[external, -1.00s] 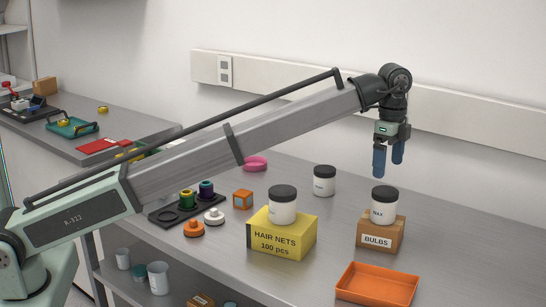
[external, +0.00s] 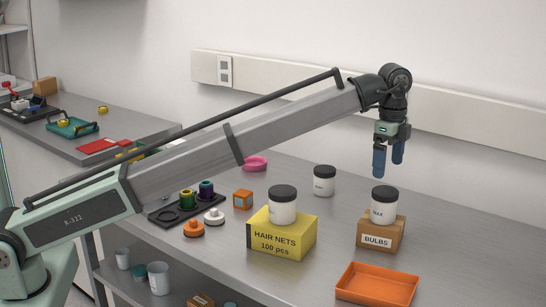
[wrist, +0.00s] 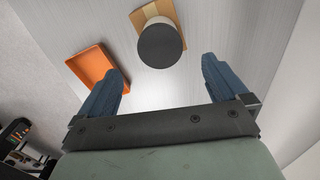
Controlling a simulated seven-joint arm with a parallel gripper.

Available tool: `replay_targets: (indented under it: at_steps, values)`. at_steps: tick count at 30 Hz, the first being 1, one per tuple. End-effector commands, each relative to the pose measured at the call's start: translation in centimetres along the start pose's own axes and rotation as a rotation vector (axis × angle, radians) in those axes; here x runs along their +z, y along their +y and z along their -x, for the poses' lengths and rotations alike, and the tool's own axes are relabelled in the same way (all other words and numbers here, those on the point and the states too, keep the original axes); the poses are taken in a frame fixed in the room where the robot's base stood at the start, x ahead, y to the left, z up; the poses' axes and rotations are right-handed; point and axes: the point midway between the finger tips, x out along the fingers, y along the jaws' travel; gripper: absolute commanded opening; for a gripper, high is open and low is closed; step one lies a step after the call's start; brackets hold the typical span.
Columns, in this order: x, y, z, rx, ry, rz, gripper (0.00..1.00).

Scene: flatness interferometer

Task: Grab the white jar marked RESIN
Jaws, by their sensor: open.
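Three white jars with dark lids show in the external view. One jar (external: 282,211) stands on the yellow HAIR NETS box (external: 281,240), one jar (external: 324,186) stands on the bench behind, and one jar (external: 384,212) stands on the brown BULBS box (external: 380,236). The last one's label seems to read WAX; the other labels are too small to read, so I cannot tell which is RESIN. My gripper (external: 388,164) is open and empty, above and behind the BULBS jar. In the wrist view, a dark lid (wrist: 160,45) on a brown box lies beyond my fingers (wrist: 163,78).
An orange tray (external: 376,286) lies at the bench's front right; it also shows in the wrist view (wrist: 94,66). A black holder (external: 172,213), small knobs and an orange cube (external: 243,199) sit left of the HAIR NETS box. The bench right of the BULBS box is clear.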

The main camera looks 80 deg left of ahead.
Motion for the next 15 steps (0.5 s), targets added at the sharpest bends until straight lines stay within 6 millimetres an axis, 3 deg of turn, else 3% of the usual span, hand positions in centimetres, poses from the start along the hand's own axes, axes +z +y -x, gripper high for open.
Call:
replay_targets:
  at_steps: [5,8,12,15]
  values:
    - [0.8,-0.7,0.0,0.000,0.000,0.011,1.00]
    - [3.0,-2.5,-0.1,0.001,-0.001,0.042,1.00]
    - [8.8,-5.8,-0.8,0.005,-0.004,0.113,1.00]
    - [13.4,-6.8,-1.8,0.008,-0.006,0.160,1.00]
